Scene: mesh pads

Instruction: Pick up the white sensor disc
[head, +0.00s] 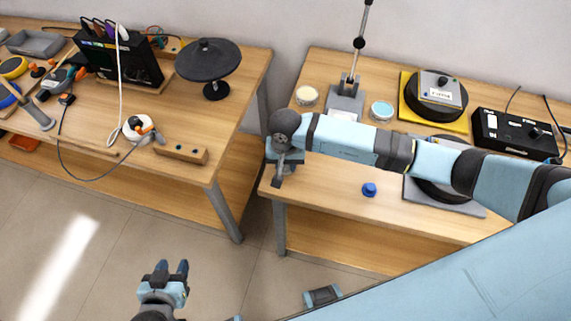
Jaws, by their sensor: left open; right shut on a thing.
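My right gripper (278,180) is at the left edge of the right table, reached by the arm that crosses from the right. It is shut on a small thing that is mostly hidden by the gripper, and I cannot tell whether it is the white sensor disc. A cream-white round disc (307,96) lies behind it on the right table, apart from the gripper. A similar disc with a pale blue top (382,111) lies further right. My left gripper (172,268) is open and empty, over the floor at the lower left.
The right table (330,182) also bears a grey stand (346,100), a blue knob (369,189), a yellow pad (412,119) with a black round device, and a black box (512,133). A gap separates it from the cluttered left table (200,120).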

